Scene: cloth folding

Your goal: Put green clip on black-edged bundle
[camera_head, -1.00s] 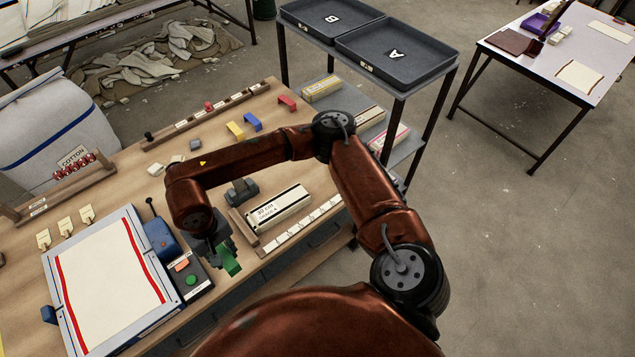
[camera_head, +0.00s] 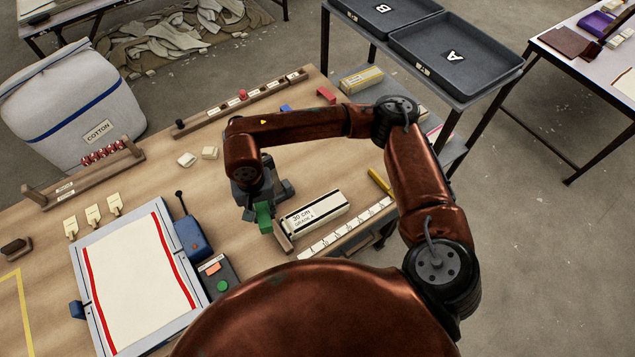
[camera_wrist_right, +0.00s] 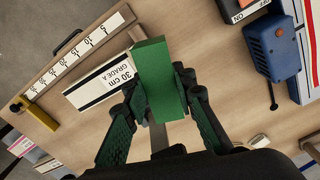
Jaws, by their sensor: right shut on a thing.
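The black-edged bundle (camera_head: 315,212) is a white block with black long edges, labelled 30 cm, grade A, lying on the wooden table beside the ruler. My right gripper (camera_head: 260,207) is shut on the green clip (camera_head: 264,218) near the bundle's left end. In the right wrist view the clip (camera_wrist_right: 157,80) sits between the fingers and covers one end of the bundle (camera_wrist_right: 100,84). I cannot tell whether the clip touches the bundle. My left gripper is not in view.
A ruler strip (camera_head: 347,228) runs along the bundle's near side. A blue machine (camera_head: 193,238) and a framed white sheet with red edges (camera_head: 138,285) lie to the left. A wooden rack (camera_head: 235,101) stands behind.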

